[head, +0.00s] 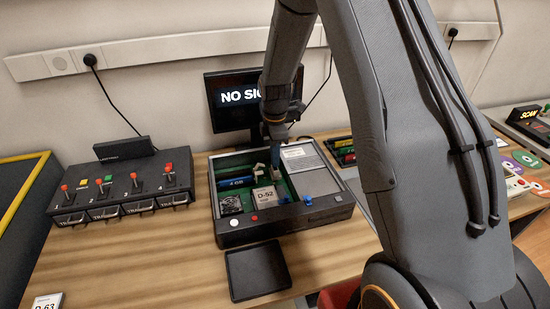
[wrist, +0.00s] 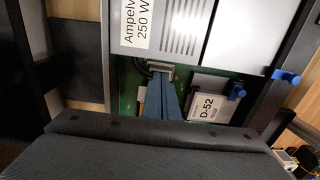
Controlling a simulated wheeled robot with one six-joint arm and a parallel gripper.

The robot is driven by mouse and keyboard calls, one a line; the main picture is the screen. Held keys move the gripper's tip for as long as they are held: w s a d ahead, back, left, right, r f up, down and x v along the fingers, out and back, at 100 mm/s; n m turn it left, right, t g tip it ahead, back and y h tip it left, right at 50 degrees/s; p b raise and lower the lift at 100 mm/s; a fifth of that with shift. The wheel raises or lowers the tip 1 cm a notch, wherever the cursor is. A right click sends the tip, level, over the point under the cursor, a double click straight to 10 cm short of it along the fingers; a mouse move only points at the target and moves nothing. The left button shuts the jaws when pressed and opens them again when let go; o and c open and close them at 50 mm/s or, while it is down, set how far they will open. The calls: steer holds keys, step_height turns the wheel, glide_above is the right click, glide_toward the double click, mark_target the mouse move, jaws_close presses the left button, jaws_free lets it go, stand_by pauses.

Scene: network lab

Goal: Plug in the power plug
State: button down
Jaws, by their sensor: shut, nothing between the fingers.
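An open computer case (head: 285,230) lies on the wooden bench. Inside is a silver power supply (head: 308,165), marked 250 W in the wrist view (wrist: 185,30). A pale connector (wrist: 160,70), which looks like the power plug, sits beside the power supply's edge with dark wires at its left. I cannot tell whether it is fully seated. My gripper (head: 275,160) is inside the case, pointing down, with its blue fingers (wrist: 163,92) together and empty. Their tips are right at the connector; I cannot tell whether they touch it. The gripper hides part of the board around it.
A chip marked D-52 (head: 266,197) is close to the gripper. Blue latches (wrist: 287,77) stick up near the case wall. A monitor (head: 245,98) stands behind the case, a switch box (head: 125,185) to the left, a black tray (head: 257,270) in front.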

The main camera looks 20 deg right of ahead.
steer(key=shift+f, duration=0.6)
stand_by(0.6)
step_height(320, 180, up, 7)
steer(key=p, duration=0.3)
steer(key=shift+p, duration=0.3)
stand_by(0.4)
steer(key=s+r+m+b, duration=0.2)
steer(key=s+m, duration=0.7)
steer(key=s, duration=0.3)
steer(key=s+r+m+t+b, duration=0.1)
steer(key=s+r+m+b, duration=0.2)
steer(key=s+m, duration=0.6)
steer(key=s, duration=0.3)
steer(key=shift+r, duration=0.25)
